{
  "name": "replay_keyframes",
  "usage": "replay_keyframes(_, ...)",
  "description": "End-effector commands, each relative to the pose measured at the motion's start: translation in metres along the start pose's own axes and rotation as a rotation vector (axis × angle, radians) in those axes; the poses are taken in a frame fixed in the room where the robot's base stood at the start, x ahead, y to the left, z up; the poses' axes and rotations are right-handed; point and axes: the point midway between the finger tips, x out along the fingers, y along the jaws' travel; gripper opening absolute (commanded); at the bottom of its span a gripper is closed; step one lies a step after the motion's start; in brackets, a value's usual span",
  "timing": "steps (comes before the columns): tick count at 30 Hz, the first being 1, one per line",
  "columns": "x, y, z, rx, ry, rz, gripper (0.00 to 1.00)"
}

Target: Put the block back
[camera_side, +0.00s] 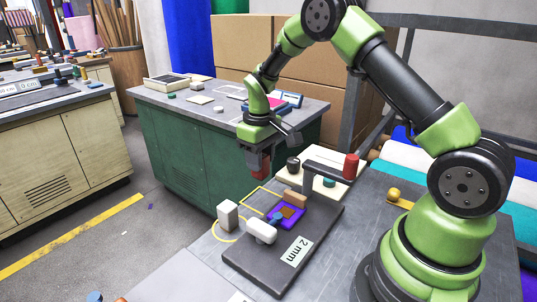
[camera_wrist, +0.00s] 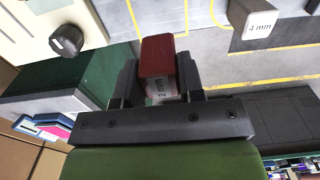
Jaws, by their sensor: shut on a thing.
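My gripper (camera_side: 258,158) is shut on a block with a red top and a white face marked "2 mm". The red block (camera_side: 259,165) hangs in the air in the side view, above and near an empty yellow outline (camera_side: 262,196) on the grey table. In the wrist view the block (camera_wrist: 157,56) sits between the two dark fingers of my gripper (camera_wrist: 158,80). A white block (camera_side: 228,214) stands on the table by yellow markings. A pale block marked "4 mm" (camera_wrist: 259,20) shows in the wrist view.
A dark plate marked "2 mm" (camera_side: 262,265) bears purple felt (camera_side: 293,213), brown pieces and a white rounded part (camera_side: 262,231). A black arm with a red knob (camera_side: 351,166) rises behind it.

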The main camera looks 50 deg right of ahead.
Motion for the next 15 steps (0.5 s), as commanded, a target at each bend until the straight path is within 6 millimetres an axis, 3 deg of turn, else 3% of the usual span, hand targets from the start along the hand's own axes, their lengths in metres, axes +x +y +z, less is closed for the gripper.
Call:
replay_keyframes(10, 0.001, 0.0, -0.001, 0.0, 0.001, 0.0, 0.0)
replay_keyframes(15, 0.011, 0.0, 0.0, -0.001, -0.001, 0.0, 0.0)
